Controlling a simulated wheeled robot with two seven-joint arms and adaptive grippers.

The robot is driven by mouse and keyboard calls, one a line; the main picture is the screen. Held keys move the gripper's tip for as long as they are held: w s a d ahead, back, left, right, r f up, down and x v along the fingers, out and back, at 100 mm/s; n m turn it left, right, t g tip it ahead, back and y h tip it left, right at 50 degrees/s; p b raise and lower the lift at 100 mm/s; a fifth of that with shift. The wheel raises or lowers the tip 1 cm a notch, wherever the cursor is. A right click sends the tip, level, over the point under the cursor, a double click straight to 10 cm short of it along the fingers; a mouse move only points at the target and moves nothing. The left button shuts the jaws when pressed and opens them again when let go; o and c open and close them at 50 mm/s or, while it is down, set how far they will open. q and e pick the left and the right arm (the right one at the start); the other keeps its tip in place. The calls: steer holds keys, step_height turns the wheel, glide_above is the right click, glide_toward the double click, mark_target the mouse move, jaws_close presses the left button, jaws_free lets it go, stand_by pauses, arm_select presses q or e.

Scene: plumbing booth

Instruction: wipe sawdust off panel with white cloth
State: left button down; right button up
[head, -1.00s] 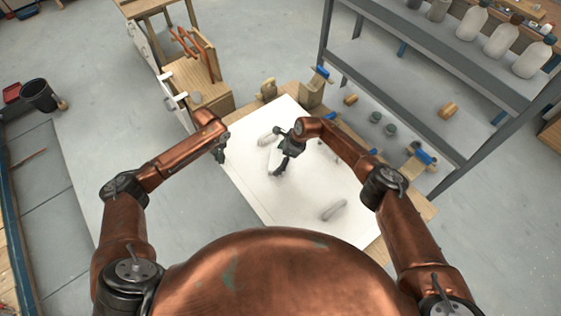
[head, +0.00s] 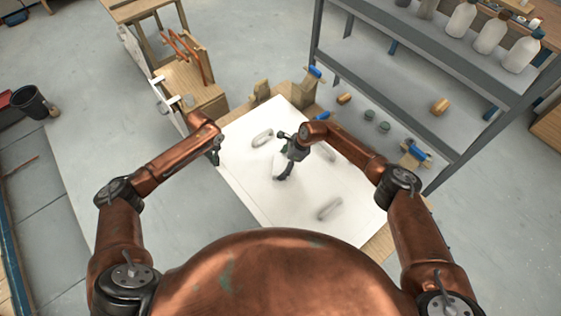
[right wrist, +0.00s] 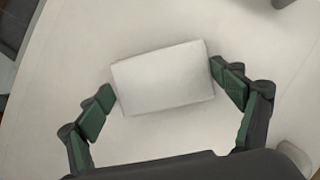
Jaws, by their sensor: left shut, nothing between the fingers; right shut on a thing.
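The white panel (head: 245,185) lies flat on a wooden bench. Grey elongated sawdust patches lie on it: one at upper left (head: 262,137), one at lower right (head: 330,208), and a faint one (head: 325,152) beside my right forearm. My right gripper (head: 284,172) is over the middle of the panel, shut on the white cloth (head: 279,164). In the right wrist view the cloth (right wrist: 163,78) is a white block between the green-padded fingers. I cannot tell whether it touches the panel. My left gripper (head: 215,158) is shut and empty above the panel's left edge.
A grey shelf (head: 400,75) with bottles stands at upper right. A wooden stand with orange pipe (head: 185,50) is behind at left. A black bucket (head: 30,102) stands on the floor at far left.

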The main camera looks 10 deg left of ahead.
mark_target(301, 191)
steer(key=shift+s+d+f, duration=0.15)
steer(key=shift+s+d, duration=3.45)
steer(key=shift+d, duration=0.05)
steer(key=shift+s+d, duration=1.35)
steer(key=shift+s, duration=0.05)
steer(key=shift+f, duration=0.1)
steer(key=shift+r, duration=3.15)
steer(key=shift+a, duration=0.1)
arm_select(q)
steer(key=shift+r, duration=0.1)
arm_select(e)
steer(key=shift+w+r, duration=0.1)
